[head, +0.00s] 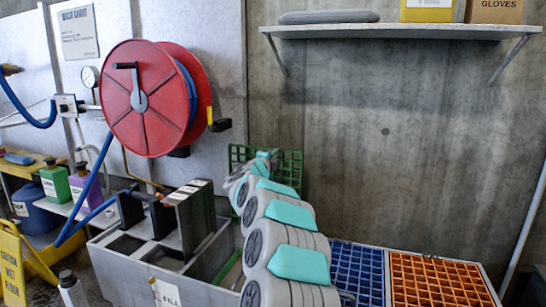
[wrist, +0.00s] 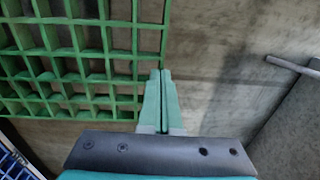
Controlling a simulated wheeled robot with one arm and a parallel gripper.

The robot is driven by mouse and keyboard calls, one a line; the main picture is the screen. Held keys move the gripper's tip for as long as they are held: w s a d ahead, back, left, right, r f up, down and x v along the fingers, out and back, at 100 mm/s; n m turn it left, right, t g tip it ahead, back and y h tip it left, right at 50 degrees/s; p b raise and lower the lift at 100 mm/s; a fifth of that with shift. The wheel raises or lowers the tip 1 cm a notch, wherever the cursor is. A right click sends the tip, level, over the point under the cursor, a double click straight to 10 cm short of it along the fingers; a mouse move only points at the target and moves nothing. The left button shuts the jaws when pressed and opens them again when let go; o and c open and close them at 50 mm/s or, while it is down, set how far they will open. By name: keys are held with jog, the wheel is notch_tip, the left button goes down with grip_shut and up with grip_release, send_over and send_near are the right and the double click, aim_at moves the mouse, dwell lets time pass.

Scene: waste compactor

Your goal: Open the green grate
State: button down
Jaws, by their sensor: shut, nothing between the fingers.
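The green grate (head: 291,168) stands raised, close to upright, at the concrete wall behind my arm in the head view. My arm hides part of it. In the wrist view its green bars (wrist: 100,53) fill the upper left. My gripper (wrist: 161,74) is shut and empty, with teal fingers side by side at the grate's right edge. They overlap that edge in the picture; I cannot tell if they touch it. In the head view my gripper (head: 269,155) shows small in front of the grate.
A blue grate (head: 357,272) and an orange grate (head: 435,282) lie flat at right. A red hose reel (head: 150,100) hangs at left above a grey trough (head: 120,275). A shelf (head: 400,31) is overhead. A yellow wet-floor sign (head: 12,265) stands at lower left.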

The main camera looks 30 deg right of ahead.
jog(key=b+v, duration=0.2)
jog(key=v, duration=1.2)
jog(key=shift+r+b, duration=0.3)
jog(key=shift+r, duration=0.15)
